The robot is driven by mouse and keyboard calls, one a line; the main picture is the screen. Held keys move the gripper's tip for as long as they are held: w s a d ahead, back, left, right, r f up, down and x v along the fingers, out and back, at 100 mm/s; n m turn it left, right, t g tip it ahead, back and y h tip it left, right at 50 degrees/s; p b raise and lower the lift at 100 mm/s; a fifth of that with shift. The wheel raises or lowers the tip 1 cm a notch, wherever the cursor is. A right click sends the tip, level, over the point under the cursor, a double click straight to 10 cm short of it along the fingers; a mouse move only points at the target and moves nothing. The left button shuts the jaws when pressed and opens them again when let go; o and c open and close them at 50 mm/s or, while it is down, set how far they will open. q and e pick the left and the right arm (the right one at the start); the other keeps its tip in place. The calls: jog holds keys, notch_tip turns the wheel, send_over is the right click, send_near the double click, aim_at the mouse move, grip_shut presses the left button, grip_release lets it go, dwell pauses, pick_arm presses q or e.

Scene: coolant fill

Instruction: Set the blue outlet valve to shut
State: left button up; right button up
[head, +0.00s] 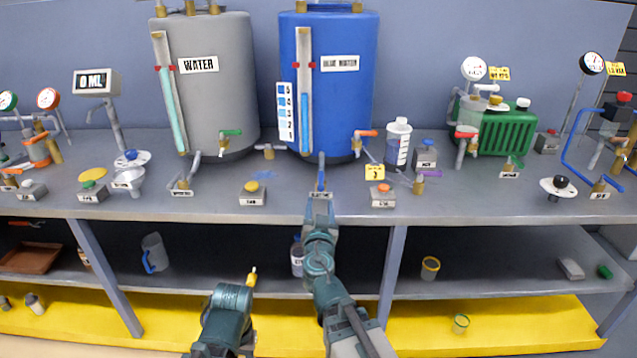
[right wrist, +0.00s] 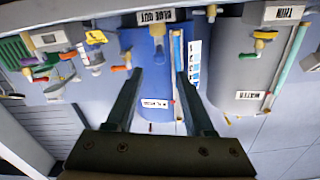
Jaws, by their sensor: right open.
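The blue outlet valve (head: 321,178) is at the front foot of the blue tank (head: 333,90), with its blue handle upright in the head view, in line with the pipe. In the right wrist view, which is turned over, the valve (right wrist: 158,32) shows beside its BLUE OUT label (right wrist: 163,15). My right gripper (head: 321,203) is open and empty, just in front of the valve at the bench edge. Its two fingers (right wrist: 160,75) stand apart with the valve beyond them; I see no contact. My left arm shows low in the head view, its jaws unclear.
An orange-handled valve (head: 366,134) and a yellow tag (head: 374,171) are right of the outlet. A yellow-button box (head: 252,192) is to its left, an orange-button box (head: 381,195) to its right. The grey water tank (head: 205,85) stands left. The bench front edge (head: 285,215) is under my right gripper.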

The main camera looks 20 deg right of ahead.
aim_at(320, 177)
jog(key=x, duration=1.3)
jog(key=shift+w+d, duration=0.15)
jog(key=shift+w, duration=0.05)
grip_shut()
dwell(0.9)
